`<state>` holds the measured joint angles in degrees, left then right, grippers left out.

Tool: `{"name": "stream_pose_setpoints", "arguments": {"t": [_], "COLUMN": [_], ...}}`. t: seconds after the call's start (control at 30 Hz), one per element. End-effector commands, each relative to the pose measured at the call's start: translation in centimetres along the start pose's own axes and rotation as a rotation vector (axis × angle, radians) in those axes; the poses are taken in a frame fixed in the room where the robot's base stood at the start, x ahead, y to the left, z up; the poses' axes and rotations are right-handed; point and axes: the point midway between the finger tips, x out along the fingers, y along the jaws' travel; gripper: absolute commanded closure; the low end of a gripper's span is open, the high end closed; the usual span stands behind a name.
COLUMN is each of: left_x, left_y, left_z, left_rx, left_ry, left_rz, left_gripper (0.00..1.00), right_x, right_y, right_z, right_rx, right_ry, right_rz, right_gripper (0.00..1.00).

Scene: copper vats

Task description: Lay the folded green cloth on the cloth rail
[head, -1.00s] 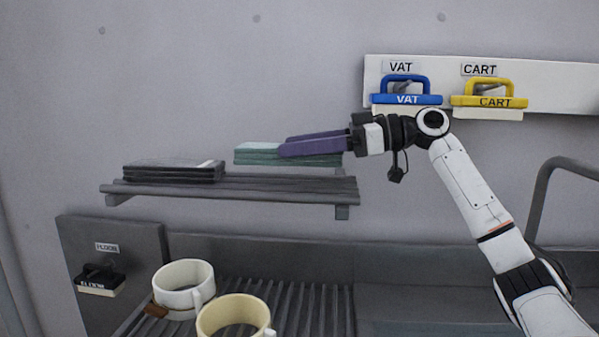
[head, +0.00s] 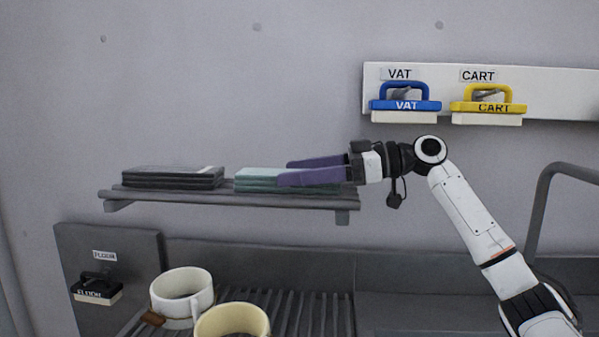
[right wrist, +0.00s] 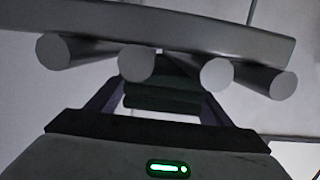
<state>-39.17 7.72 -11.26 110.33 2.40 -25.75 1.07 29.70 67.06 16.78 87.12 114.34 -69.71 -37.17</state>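The folded green cloth (head: 257,180) lies in flat layers on the right part of the grey slatted cloth rail (head: 225,197). My right gripper (head: 282,171) comes in from the right at the cloth's level. Its purple fingers are spread apart, one on the far side of the cloth and one on the near side. In the right wrist view the cloth (right wrist: 162,97) shows dark between the fingers, with narrow gaps beside it; the rail's round bar ends (right wrist: 137,64) show too. The near finger hides part of the cloth. My left gripper is not in view.
A dark folded stack (head: 172,178) lies on the rail's left part. Blue (head: 405,106) and yellow (head: 489,107) brushes hang on a white board at upper right. Two mugs (head: 183,293) (head: 232,321) and a black floor brush (head: 97,289) are below. A curved grey pipe (head: 540,205) stands at right.

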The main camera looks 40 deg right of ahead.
Motion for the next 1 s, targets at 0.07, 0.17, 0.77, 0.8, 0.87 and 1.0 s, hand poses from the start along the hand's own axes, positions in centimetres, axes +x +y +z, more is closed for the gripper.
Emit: {"name": "stream_pose_setpoints", "arguments": {"t": [0.07, 0.17, 0.77, 0.8, 0.87, 1.0], "left_x": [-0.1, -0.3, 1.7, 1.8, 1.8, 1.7], "left_y": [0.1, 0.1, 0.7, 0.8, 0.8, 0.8], "left_z": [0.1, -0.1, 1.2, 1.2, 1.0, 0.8], "left_rx": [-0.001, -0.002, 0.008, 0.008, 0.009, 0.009], "left_ry": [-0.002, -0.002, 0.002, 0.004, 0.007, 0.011], "left_rz": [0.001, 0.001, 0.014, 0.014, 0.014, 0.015], "left_gripper": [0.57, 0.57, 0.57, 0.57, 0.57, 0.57], "right_x": [0.0, -0.1, -10.7, -11.1, -11.6, -12.1], "right_y": [0.0, 0.0, 0.0, 0.0, 0.0, 0.0], "right_z": [0.0, -0.4, -0.2, -0.2, -0.2, -0.2], "right_rx": [0.0, 0.0, -0.001, 0.0, 0.0, -0.001], "right_ry": [0.0, -0.001, 0.002, 0.001, 0.001, 0.0], "right_rz": [0.0, 0.001, 0.002, 0.002, 0.001, 0.0], "right_gripper": [0.27, 0.27, 0.27, 0.27, 0.27, 0.27]}}
